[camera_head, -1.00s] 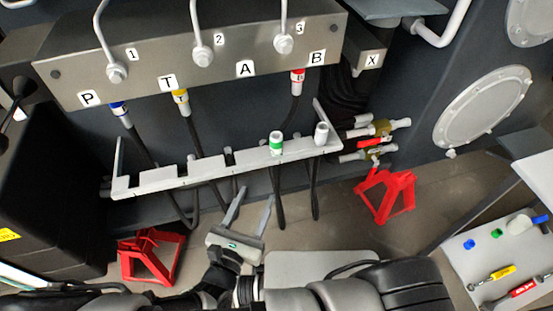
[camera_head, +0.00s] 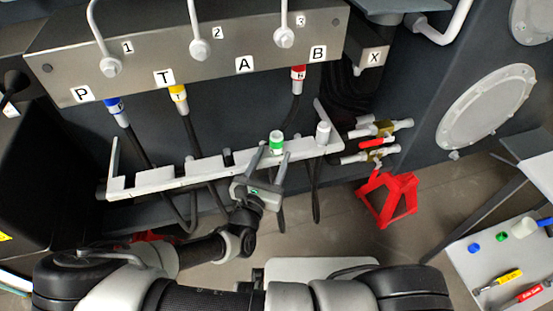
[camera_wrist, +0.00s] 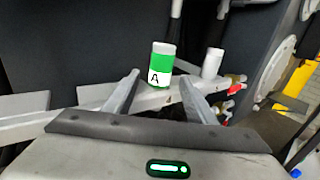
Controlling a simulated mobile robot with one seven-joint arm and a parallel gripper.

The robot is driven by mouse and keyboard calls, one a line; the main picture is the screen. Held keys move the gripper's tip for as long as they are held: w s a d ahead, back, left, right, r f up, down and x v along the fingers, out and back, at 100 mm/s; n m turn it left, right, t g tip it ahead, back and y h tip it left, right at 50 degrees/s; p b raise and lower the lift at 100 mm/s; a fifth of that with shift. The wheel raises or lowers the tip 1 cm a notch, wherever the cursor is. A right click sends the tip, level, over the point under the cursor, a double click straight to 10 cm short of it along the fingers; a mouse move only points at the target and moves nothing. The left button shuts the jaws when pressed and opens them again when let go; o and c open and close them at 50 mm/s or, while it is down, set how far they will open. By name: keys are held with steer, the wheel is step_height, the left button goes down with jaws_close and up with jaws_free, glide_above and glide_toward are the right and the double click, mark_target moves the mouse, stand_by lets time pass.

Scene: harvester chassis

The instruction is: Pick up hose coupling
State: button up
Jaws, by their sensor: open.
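The hose coupling with a green band (camera_head: 277,142) stands upright in the light grey rack (camera_head: 170,178), near its right end. In the wrist view the green coupling (camera_wrist: 161,65) bears the letter A and shows just beyond and between my fingertips. My gripper (camera_head: 269,154) is open, with its two fingers pointing at the coupling from the near side. It also shows in the wrist view (camera_wrist: 160,85), with nothing held. A plain white-capped coupling (camera_head: 323,132) stands to the right in the same rack. Whether a finger touches the green coupling I cannot tell.
Blue (camera_head: 116,108), yellow (camera_head: 178,95) and red (camera_head: 298,75) couplings sit in ports P, T and B of the metal block above; port A is empty. A red stand (camera_head: 387,197) is at right. A tray with tools (camera_head: 505,265) is at lower right.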

mark_target(274, 139)
steer(key=shift+x, duration=1.15)
jaws_close()
steer(key=shift+r, duration=0.1)
step_height(274, 139, up, 10)
steer(key=p, duration=0.3)
steer(key=r+p, duration=0.1)
steer(key=p, duration=0.1)
steer(key=shift+r+p, duration=0.3)
steer(key=shift+p, duration=0.05)
steer(key=shift+f, duration=0.15)
